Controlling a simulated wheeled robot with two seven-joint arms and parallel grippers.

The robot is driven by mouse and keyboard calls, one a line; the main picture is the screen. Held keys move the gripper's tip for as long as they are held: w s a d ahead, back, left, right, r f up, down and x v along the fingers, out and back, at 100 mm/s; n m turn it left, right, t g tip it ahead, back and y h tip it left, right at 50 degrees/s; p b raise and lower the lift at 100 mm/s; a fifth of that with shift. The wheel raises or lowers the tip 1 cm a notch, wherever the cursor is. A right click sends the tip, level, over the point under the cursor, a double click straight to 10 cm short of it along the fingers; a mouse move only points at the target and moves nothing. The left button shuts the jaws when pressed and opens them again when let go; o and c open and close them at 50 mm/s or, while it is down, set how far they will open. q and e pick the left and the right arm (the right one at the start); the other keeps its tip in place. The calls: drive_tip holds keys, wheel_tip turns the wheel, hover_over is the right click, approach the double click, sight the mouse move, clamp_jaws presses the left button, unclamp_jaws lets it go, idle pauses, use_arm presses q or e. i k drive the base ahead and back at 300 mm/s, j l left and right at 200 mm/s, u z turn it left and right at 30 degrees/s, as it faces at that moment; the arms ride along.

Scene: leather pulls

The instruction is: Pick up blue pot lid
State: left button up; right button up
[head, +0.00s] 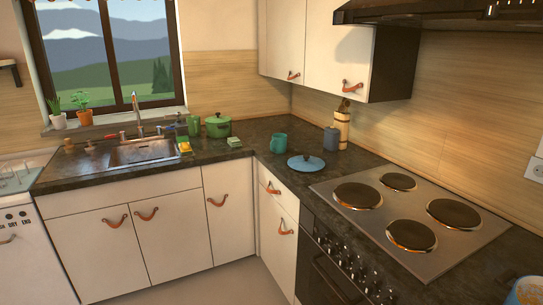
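The blue pot lid (306,163) lies flat on the dark countertop, with its small knob on top. It is left of the stove, near the inner corner of the counter. Nothing rests on it and nothing hides it. Neither of my grippers shows in the head view.
The stove (410,213) with several round plates is right of the lid. A teal mug (279,142) stands behind the lid, and a grey-blue jar (331,139) is behind it to the right. A green pot (218,127) is near the sink (145,151). Bare counter (262,154) lies left of the lid.

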sight(305, 163)
drive_tip(key=i+j+u, duration=0.1)
drive_tip(key=i, duration=0.85)
drive_tip(key=i+j+u, duration=0.1)
drive_tip(key=i, duration=0.9)
drive_tip(key=i+j+z, duration=0.15)
drive_tip(key=i+z, duration=0.3)
drive_tip(key=i+j+z, duration=0.25)
drive_tip(key=z, duration=0.25)
drive_tip(key=i+j+z, duration=0.6)
drive_tip(key=j+z, duration=0.35)
